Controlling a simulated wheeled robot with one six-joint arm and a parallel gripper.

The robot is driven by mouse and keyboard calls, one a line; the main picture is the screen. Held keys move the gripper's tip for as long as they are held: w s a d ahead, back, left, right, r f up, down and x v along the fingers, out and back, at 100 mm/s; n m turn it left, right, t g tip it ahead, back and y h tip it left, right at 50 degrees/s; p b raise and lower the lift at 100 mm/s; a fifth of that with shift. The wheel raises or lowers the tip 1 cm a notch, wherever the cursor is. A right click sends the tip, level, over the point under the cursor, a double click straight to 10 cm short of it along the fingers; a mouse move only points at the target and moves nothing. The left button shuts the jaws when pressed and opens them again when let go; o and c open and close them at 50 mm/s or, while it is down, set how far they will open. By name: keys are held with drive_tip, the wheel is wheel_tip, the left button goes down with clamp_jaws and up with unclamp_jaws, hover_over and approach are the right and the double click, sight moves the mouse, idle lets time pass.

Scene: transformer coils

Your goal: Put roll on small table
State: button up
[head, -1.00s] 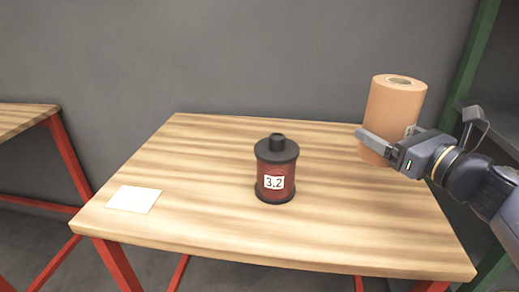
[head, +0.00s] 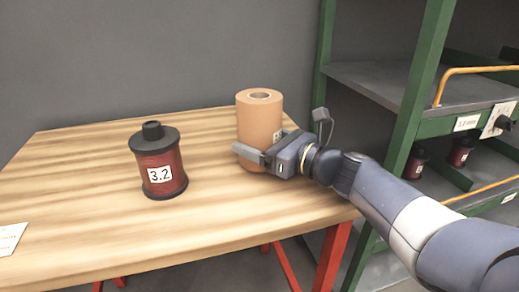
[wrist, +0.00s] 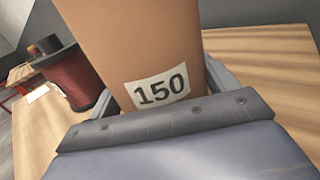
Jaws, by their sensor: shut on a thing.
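A tall tan paper roll (head: 259,118) stands upright at the back right of the wooden table (head: 90,220), held by my gripper (head: 258,150). The fingers are shut around its lower part, one on each side. In the wrist view the roll (wrist: 130,40) fills the space between the fingers and shows a white label reading 150. Its lower edge is partly hidden by my gripper, so I cannot tell if it touches the tabletop or is just above it.
A dark red coil labelled 3.2 (head: 158,165) stands on the table left of the roll. A white paper (head: 8,238) lies at the left. A green-framed shelf (head: 405,95) with several red coils is at the right. The table's front middle is clear.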

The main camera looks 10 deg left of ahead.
drive_tip(key=shift+f, duration=0.2)
drive_tip(key=shift+f, duration=0.15)
drive_tip(key=o, duration=1.4)
drive_tip(key=shift+s+d+r, duration=0.1)
drive_tip(key=shift+d+r, duration=0.1)
drive_tip(key=shift+r, duration=0.05)
drive_tip(key=p+v, duration=0.3)
drive_tip(key=v, duration=0.8)
drive_tip(key=shift+s+d+f+p, duration=0.15)
drive_tip(key=shift+d+p, duration=0.15)
drive_tip(key=shift+p, duration=0.05)
